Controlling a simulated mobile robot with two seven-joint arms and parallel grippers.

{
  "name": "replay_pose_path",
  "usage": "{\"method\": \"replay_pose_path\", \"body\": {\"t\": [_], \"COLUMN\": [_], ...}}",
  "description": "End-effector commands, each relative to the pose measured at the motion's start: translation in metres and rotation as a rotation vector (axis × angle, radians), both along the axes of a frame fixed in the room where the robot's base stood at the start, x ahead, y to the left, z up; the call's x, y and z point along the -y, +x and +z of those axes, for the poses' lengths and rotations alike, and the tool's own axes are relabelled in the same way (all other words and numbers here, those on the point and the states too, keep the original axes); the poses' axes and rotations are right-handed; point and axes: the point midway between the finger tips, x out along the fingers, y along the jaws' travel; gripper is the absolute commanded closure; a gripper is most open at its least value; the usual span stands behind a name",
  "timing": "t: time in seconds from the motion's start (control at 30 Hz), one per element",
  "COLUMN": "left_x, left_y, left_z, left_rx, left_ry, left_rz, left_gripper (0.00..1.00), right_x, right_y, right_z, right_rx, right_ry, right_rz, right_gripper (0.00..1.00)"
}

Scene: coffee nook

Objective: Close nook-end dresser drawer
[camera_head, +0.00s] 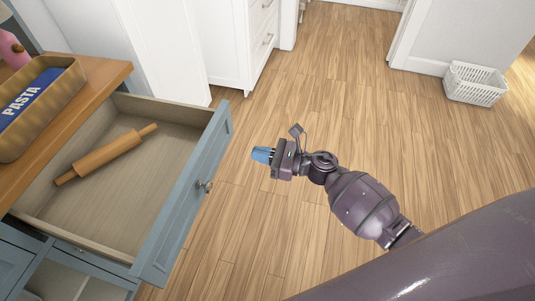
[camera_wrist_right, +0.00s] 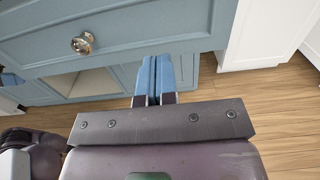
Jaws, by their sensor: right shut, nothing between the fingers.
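The dresser drawer (camera_head: 186,196) is pulled far out, with a blue-grey front and a round metal knob (camera_head: 205,186). A wooden rolling pin (camera_head: 107,154) lies inside it. My right gripper (camera_head: 262,154) is shut and empty, to the right of the drawer front and apart from it in the head view. In the right wrist view, the blue fingertips (camera_wrist_right: 154,78) are together below the drawer front (camera_wrist_right: 130,35), with the knob (camera_wrist_right: 82,43) up and to their left.
A tan container marked PASTA (camera_head: 40,100) stands on the wooden dresser top (camera_head: 100,75). White cabinets (camera_head: 232,45) stand at the back. A white basket (camera_head: 475,84) sits by the wall at right. The wood floor (camera_head: 340,80) between is clear.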

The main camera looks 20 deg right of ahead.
Motion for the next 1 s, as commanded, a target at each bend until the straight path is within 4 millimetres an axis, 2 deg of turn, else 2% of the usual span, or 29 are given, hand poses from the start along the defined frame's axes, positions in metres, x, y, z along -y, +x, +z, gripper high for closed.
{"method": "replay_pose_path", "body": {"t": [0.3,0.5,0.7,1.0], "left_x": [0.001,0.000,-0.001,0.000], "left_y": [0.005,0.008,0.009,0.007], "left_z": [0.004,0.007,0.007,0.006], "left_rx": [0.012,0.021,0.023,0.019], "left_ry": [0.000,0.006,0.010,0.007], "left_rz": [-0.004,-0.014,-0.018,-0.014], "left_gripper": [0.20,0.20,0.20,0.20], "right_x": [-0.047,-0.067,-0.075,-0.076], "right_y": [0.033,0.048,0.055,0.055], "right_z": [0.000,0.000,0.000,0.000], "right_rx": [-0.001,-0.002,-0.002,-0.002], "right_ry": [0.002,0.003,0.000,0.000], "right_rz": [0.001,0.000,-0.001,0.000], "right_gripper": [1.00,1.00,1.00,1.00]}}
